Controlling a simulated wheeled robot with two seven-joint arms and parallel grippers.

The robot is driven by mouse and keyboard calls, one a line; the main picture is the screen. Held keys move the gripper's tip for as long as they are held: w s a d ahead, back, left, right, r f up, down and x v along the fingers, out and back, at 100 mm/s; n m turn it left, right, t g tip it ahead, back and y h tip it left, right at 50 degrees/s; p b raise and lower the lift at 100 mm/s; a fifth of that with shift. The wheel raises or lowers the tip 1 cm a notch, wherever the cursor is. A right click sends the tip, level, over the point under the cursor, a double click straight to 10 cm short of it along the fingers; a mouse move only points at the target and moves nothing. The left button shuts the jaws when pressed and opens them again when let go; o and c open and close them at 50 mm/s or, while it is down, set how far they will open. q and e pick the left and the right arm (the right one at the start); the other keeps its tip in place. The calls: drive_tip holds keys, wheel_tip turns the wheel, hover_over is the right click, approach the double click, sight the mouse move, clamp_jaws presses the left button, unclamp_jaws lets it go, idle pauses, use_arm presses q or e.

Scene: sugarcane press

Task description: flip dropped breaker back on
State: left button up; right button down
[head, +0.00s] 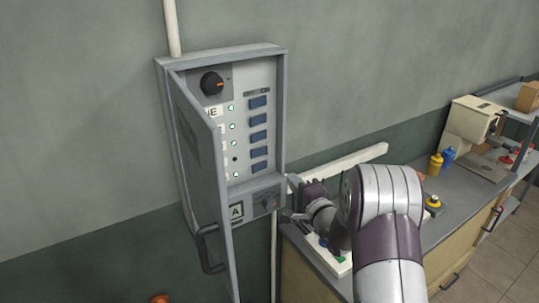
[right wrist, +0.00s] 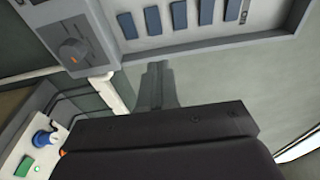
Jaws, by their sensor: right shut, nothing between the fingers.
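The grey breaker box (head: 220,55) hangs on the wall with its door (head: 205,180) swung open to the left. Inside is a column of several blue breakers (head: 258,119); their ends also show along the top of the right wrist view (right wrist: 179,17). Beside them most lamps glow green; the lamp second from the bottom (head: 234,158) is dark. Which breaker sits differently is too small to tell. My right gripper (head: 287,215) is shut and empty, just right of the box's lower part. In the right wrist view its fingers (right wrist: 157,70) point toward the box, apart from the breakers.
A dark knob (head: 212,83) sits at the box's top and another (head: 269,202) at its lower section, close to my right gripper. A workbench (head: 460,218) with bottles and a machine stands at right. The open door blocks the box's left side.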

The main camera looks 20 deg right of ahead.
drive_tip(key=p, duration=0.3)
approach(266, 151)
drive_tip(key=w+p, duration=0.3)
drive_tip(key=w, duration=0.3)
drive_tip(key=shift+r, duration=0.15)
drive_tip(key=shift+w, duration=0.35)
drive_tip(key=shift+w, duration=0.1)
